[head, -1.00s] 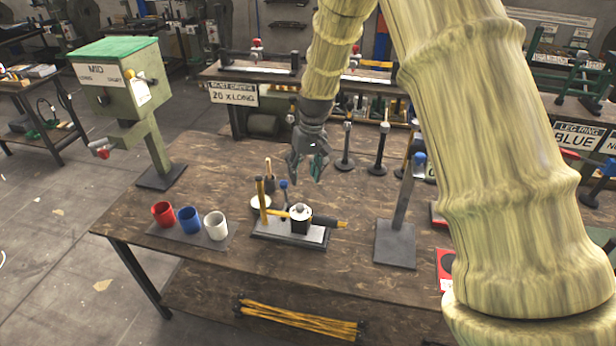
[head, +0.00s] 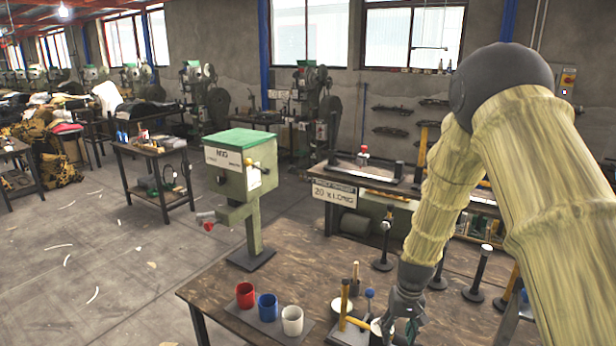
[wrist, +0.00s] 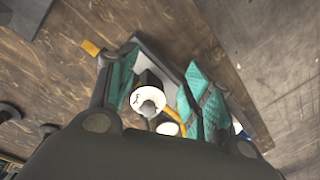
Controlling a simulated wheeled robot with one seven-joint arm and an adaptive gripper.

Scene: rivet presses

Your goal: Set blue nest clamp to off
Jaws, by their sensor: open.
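A small bench fixture stands on the wooden table, with an upright yellow lever (head: 346,302) and a white-topped cylinder (head: 379,328) partly behind my gripper. Its base is cut off by the lower edge of the head view. A blue-knobbed post (head: 369,294) stands close by. I cannot tell for sure which part is the blue nest clamp. My gripper (head: 408,325) is open and points down at the fixture. In the wrist view the dark cylinder with a white top (wrist: 148,98) shows between the teal finger pads, and a yellow bar (wrist: 91,48) lies left of them.
Red (head: 245,294), blue (head: 267,306) and white (head: 292,320) cups stand on a dark mat left of the fixture. A green-topped box on a post (head: 243,180) stands at the table's back left corner. Black posts (head: 384,247) stand behind my gripper.

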